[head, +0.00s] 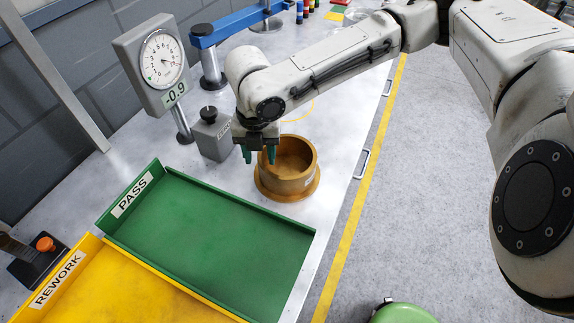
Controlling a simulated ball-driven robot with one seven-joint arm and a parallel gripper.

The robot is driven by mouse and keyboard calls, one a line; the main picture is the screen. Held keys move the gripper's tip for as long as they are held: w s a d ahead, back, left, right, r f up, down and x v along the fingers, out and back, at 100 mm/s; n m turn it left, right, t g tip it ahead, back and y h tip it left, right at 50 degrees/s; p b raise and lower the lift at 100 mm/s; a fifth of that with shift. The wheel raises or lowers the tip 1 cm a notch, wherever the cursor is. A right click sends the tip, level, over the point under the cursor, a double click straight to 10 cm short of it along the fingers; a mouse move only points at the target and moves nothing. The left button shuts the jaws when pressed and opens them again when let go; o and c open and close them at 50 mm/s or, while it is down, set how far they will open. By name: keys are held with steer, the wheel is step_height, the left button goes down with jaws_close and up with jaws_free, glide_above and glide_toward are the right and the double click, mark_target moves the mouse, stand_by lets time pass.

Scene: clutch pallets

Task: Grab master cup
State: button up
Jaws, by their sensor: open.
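A round bronze-coloured cup (296,183) with a wide flange at its base stands upright on the bench, open side up; I take it to be the master cup. My gripper (259,155) points down at the cup's left side, its two green-tipped fingers spread apart. The right fingertip overlaps the cup's left rim in the picture, and the left fingertip shows just outside it. I cannot tell whether either finger touches the cup or how high they are above it. Nothing is seen between the fingers except perhaps part of the cup's wall.
A grey block with a black knob (212,134) and a dial gauge (160,62) reading -0.9 stand left of my gripper. The bench edge is right of the cup.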

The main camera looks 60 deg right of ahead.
steer(key=shift+s+f, duration=0.1)
steer(key=shift+f, duration=1.4)
jaws_close()
steer(key=shift+d+r, duration=0.1)
steer(key=shift+r, duration=0.05)
